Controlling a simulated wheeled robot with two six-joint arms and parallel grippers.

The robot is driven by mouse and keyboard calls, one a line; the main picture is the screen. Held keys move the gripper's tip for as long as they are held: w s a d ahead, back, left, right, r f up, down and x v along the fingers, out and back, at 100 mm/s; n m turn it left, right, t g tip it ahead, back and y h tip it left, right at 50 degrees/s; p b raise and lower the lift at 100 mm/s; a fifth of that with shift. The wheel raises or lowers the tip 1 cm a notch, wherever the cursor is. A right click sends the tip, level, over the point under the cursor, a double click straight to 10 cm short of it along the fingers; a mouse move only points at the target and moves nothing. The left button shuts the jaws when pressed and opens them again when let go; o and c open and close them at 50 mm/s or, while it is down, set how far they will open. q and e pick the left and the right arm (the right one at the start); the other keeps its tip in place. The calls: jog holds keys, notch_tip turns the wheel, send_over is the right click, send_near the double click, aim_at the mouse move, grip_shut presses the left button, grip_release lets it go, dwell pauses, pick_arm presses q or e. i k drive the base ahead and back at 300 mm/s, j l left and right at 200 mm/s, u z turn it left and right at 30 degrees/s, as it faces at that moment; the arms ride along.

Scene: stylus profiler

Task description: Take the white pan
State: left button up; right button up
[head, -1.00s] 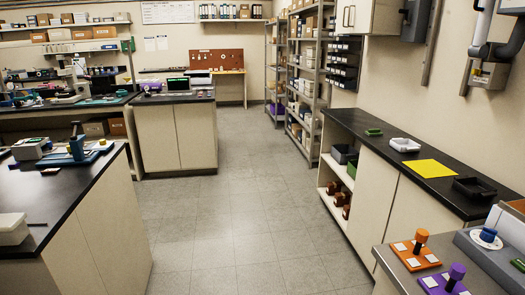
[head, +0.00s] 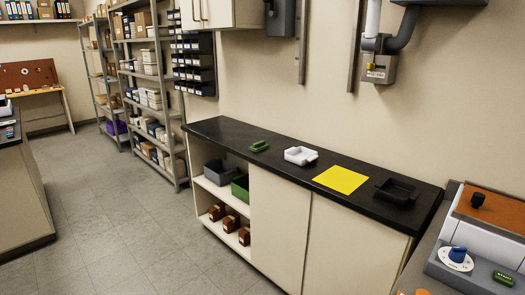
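The white pan (head: 300,155) is a small shallow tray. It rests on the black countertop (head: 240,138) along the right wall, between a green item and a yellow sheet. Neither of my grippers shows in the head view.
A green item (head: 259,146) lies left of the pan, and a yellow sheet (head: 341,179) and a black tray (head: 397,192) lie to its right. A machine with a blue knob (head: 458,254) stands at the lower right. The grey floor (head: 110,215) before the cabinets is clear.

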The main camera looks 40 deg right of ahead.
aim_at(300, 156)
jog(key=i+z, duration=0.35)
jog(key=i, duration=0.2)
jog(key=i+j+z, duration=0.1)
jog(key=i+z, duration=0.25)
jog(key=i, duration=0.15)
jog(key=i+j+z, duration=0.25)
jog(key=i+z, duration=0.15)
jog(key=i, duration=0.15)
